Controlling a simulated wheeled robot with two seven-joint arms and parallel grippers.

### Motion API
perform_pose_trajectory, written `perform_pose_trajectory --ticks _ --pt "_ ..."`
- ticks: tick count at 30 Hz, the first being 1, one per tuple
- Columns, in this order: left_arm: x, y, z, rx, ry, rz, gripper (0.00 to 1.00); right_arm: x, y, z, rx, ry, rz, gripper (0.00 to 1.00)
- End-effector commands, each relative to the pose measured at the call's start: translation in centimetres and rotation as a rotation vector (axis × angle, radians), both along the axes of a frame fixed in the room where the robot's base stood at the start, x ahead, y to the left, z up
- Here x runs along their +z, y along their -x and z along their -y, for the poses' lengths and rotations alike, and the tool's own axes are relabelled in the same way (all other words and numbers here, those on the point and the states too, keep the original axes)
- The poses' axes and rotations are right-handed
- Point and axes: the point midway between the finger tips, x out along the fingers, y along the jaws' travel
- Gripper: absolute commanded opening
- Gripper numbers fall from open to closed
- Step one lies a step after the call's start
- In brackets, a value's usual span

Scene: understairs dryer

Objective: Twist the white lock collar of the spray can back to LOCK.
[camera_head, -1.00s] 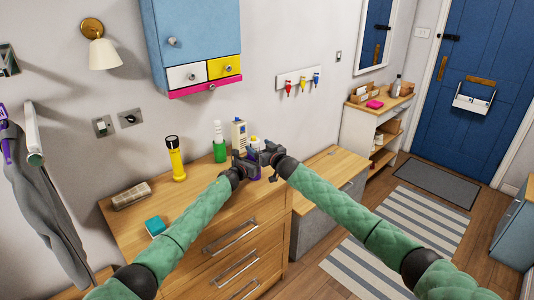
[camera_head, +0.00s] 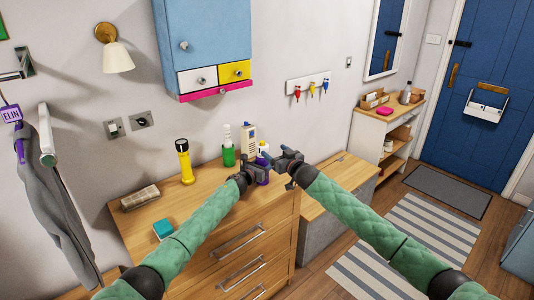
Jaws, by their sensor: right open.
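The spray can (camera_head: 263,177) is a small purple shape at the right end of the dresser top, mostly hidden by my grippers. A whitish top (camera_head: 263,147) shows just above the grippers; the lock collar and its marks are too small to make out. My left gripper (camera_head: 262,173) is at the can's body, and whether its jaws are closed on it is not clear. My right gripper (camera_head: 273,160) is open, up and to the right of the left one, beside the can's upper part. Whether it touches the can cannot be told.
On the wooden dresser (camera_head: 200,212) stand a yellow torch (camera_head: 185,163), a green bottle (camera_head: 228,155) and a cream box-like item (camera_head: 248,142) close behind the can. A teal block (camera_head: 163,229) and a grey-brown bundle (camera_head: 140,197) lie left. A blue wall cabinet (camera_head: 205,35) hangs above.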

Motion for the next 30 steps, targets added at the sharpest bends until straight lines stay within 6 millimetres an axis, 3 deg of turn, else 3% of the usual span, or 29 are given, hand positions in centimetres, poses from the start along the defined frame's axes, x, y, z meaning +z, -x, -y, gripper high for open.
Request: perform_pose_trajectory --ticks 6,12,20,30 --pt "0.0 0.0 0.0 -0.001 0.000 0.000 0.21 5.6 -1.7 -1.3 0.003 -0.018 0.054 0.72" --pt "0.0 0.0 0.0 -0.001 0.000 0.000 0.21 8.2 -5.6 0.2 -0.051 0.009 0.088 0.72" --pt "0.0 0.0 0.1 -0.001 0.000 0.000 0.21 10.0 -10.2 2.8 -0.081 0.148 0.246 0.72" --pt "0.0 0.0 0.0 0.000 0.000 0.000 0.21 9.4 -13.1 4.7 -0.035 0.615 0.645 0.72"
